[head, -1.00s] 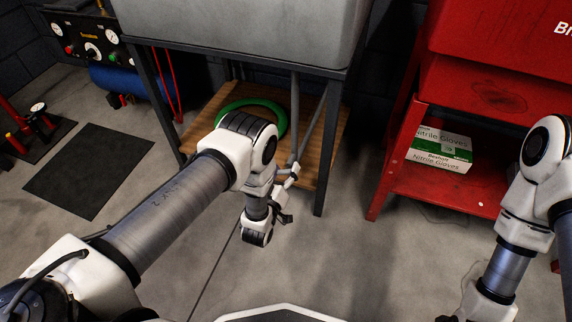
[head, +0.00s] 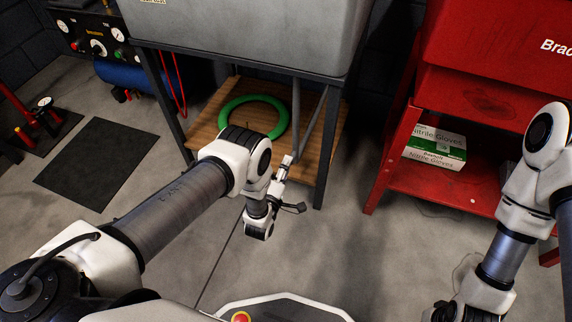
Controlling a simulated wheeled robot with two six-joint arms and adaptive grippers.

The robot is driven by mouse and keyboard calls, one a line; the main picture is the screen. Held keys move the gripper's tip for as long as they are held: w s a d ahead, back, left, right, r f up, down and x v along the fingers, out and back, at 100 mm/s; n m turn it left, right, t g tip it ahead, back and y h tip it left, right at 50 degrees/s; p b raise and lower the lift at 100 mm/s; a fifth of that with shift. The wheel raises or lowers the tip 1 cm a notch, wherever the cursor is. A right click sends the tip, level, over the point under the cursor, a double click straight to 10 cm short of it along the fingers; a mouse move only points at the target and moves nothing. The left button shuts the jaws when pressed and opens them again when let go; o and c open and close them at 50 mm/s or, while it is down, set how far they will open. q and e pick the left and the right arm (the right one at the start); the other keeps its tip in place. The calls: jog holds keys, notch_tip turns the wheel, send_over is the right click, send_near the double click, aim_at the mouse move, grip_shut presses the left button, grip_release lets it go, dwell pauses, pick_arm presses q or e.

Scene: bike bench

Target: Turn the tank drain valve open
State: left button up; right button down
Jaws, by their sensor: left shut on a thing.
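The grey tank (head: 245,40) stands on a dark metal frame. A grey pipe (head: 296,115) runs down below it, above the wooden shelf. My left gripper (head: 288,160) is at the lower end of this pipe, under the tank's front edge. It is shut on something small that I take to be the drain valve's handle. The valve is mostly hidden by the gripper and too small for me to tell its angle. My right arm hangs at the right, and its fingertips are below the picture's edge.
A green ring (head: 252,103) lies on the wooden shelf (head: 215,112). The frame's front leg (head: 328,165) is just right of my left gripper. A red cabinet (head: 445,185) with glove boxes (head: 435,148) stands right. A black mat (head: 97,165) lies on the open floor at left.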

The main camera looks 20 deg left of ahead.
pick_arm(q)
jog(key=shift+w+d+r+n+p, duration=0.1)
jog(key=shift+d+n+p, duration=0.1)
jog(key=shift+n, duration=0.4)
jog(key=shift+w+d+r+n+p, duration=0.1)
jog(key=shift+n+p, duration=0.05)
jog(key=shift+n, duration=0.45)
jog(key=shift+a+f, duration=0.1)
jog(key=o, duration=1.2)
jog(key=shift+s, duration=0.1)
jog(key=shift+c, duration=0.2)
jog(key=shift+s+a, duration=0.1)
jog(key=shift+s, duration=0.25)
jog(key=s, duration=0.7)
